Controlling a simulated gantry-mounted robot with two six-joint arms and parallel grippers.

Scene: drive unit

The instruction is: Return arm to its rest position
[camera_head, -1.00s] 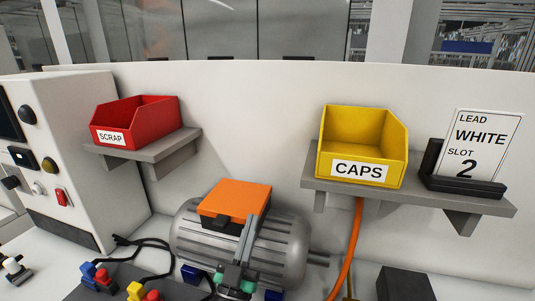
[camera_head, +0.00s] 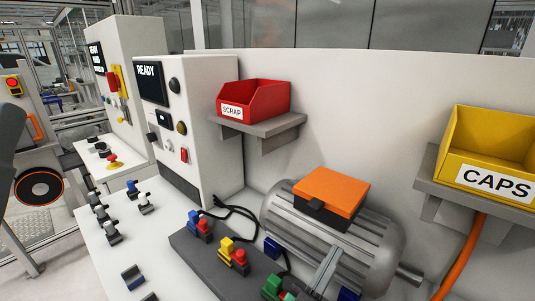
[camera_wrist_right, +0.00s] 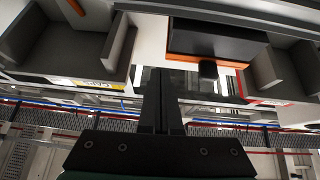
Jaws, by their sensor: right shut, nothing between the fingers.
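My right gripper (camera_head: 332,262) shows in the head view as a narrow grey pair of fingers in front of the motor (camera_head: 385,250). It points up and away, with its body cut off by the bottom edge. In the right wrist view its dark fingers (camera_wrist_right: 160,85) are together, with nothing between them. The orange box (camera_head: 332,190) on top of the motor lies beyond the fingertips in the head view. I cannot tell the exact gap to the motor. My left gripper is not in view.
A dark board (camera_head: 205,248) with coloured connectors lies left of the motor. A red SCRAP bin (camera_head: 268,98) and a yellow CAPS bin (camera_head: 495,140) stand on wall shelves. A white cabinet reading READY (camera_head: 200,130) stands behind the bench. An orange cable (camera_head: 462,258) hangs at right.

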